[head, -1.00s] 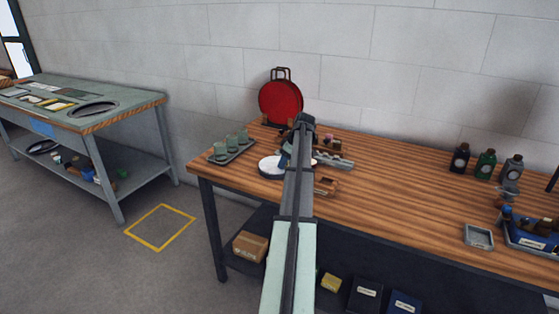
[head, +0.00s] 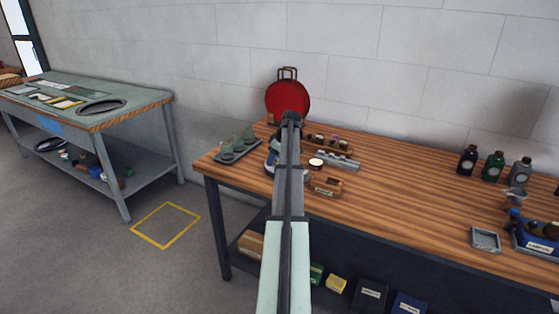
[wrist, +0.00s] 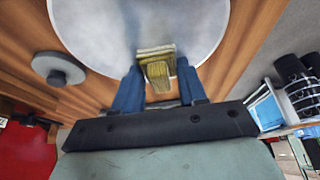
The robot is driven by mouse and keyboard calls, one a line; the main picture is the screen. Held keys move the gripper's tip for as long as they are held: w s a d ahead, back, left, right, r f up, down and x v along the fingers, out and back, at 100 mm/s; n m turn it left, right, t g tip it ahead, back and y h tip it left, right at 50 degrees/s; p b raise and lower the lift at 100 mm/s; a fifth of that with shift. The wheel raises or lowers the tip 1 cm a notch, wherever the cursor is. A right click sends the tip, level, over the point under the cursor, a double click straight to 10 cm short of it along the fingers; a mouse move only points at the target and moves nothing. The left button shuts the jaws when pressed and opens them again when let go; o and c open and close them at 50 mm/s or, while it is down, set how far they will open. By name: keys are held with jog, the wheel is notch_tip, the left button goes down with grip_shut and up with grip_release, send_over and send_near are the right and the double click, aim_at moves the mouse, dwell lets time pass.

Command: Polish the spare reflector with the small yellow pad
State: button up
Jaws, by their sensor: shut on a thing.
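The small yellow pad (wrist: 157,72) is between the two blue fingers of my gripper (wrist: 158,88), which is shut on it. The spare reflector, a large pale silver disc (wrist: 95,30), fills the upper middle of the wrist view. The pad overlaps the disc's near part in that view; whether it touches the surface I cannot tell for sure. In the head view my arm covers the pad and nearly all of the reflector, and only a bit of my gripper (head: 271,160) shows left of the arm, over the bench's left end.
The wooden bench (head: 400,190) holds a tray of green cups (head: 238,148), a red round lamp (head: 287,98), a small white-topped tin (head: 316,163) and a wooden block (head: 326,187). Bottles (head: 494,165) and a blue caddy (head: 537,236) stand right. The bench's middle is clear.

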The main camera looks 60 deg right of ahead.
jog(key=shift+w, duration=0.5)
jog(key=s, duration=0.8)
jog(key=v, duration=0.2)
jog(key=shift+w+r, duration=0.1)
jog(key=shift+r, duration=0.3)
notch_tip(320, 180, up, 6)
jog(key=shift+f, duration=0.15)
